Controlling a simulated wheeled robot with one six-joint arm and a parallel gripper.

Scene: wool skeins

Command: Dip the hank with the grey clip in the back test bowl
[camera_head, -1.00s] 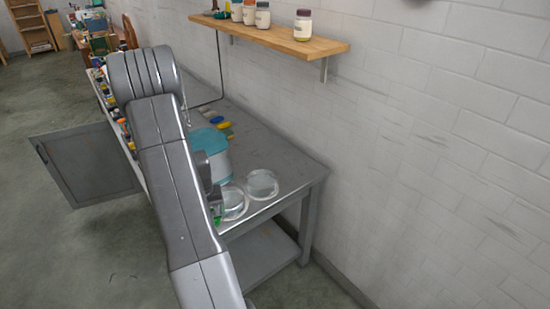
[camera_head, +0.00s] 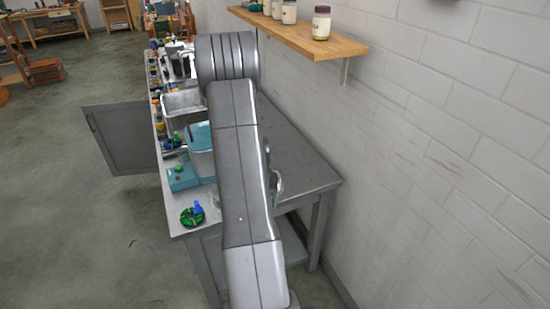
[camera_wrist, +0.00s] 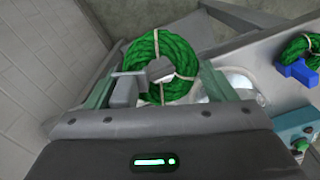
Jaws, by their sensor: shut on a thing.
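The green hank with the grey clip (camera_wrist: 165,48) hangs in my gripper (camera_wrist: 160,85) in the wrist view. The grey clip (camera_wrist: 126,90) sits between the two fingers, which are shut on it. A clear bowl (camera_wrist: 240,82) shows partly behind the hank and the right finger; I cannot tell which test bowl it is. In the head view my arm hides the gripper, the held hank and most of the bowl area.
A second green hank with a blue clip (camera_head: 188,219) lies on the table's front left corner. A teal box (camera_head: 182,178) and a teal-and-white container (camera_head: 200,140) stand behind it. A wooden shelf with jars (camera_head: 310,38) is on the wall.

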